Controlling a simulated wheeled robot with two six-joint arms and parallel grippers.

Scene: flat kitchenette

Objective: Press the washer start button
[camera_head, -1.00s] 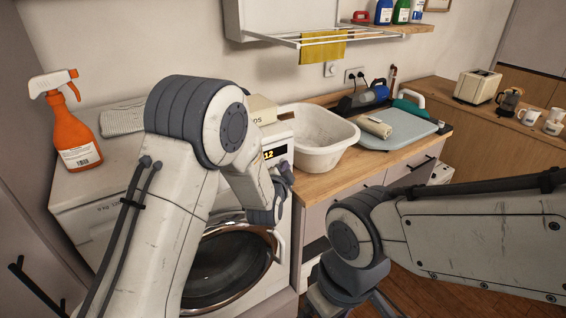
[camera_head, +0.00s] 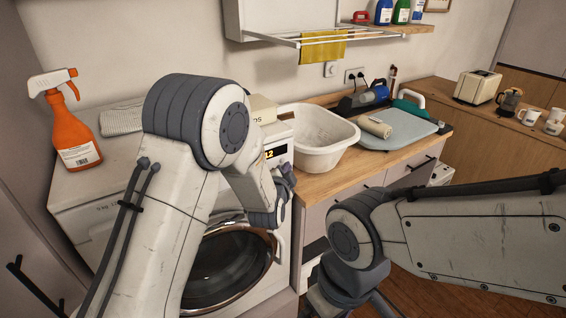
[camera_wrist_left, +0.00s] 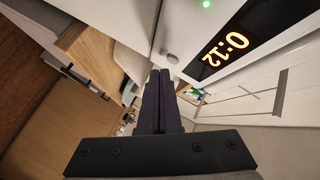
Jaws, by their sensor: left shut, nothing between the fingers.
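The white washer (camera_head: 110,192) stands at the left, with its round dark door (camera_head: 228,268) shut. Its lit display (camera_head: 276,152) is partly behind my left arm; in the left wrist view the display (camera_wrist_left: 226,48) reads 0:12. A small round grey button (camera_wrist_left: 171,58) sits on the white panel beside the display. My left gripper (camera_head: 287,178) is in front of the panel's right end. In the left wrist view the left gripper (camera_wrist_left: 160,73) is shut and empty, its tips just below and left of the button; I cannot tell if they touch.
A green light (camera_wrist_left: 207,4) glows on the panel. A white basin (camera_head: 322,140) stands on the wooden counter just right of the washer. An orange spray bottle (camera_head: 72,130) stands on the washer top. My right arm fills the lower right.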

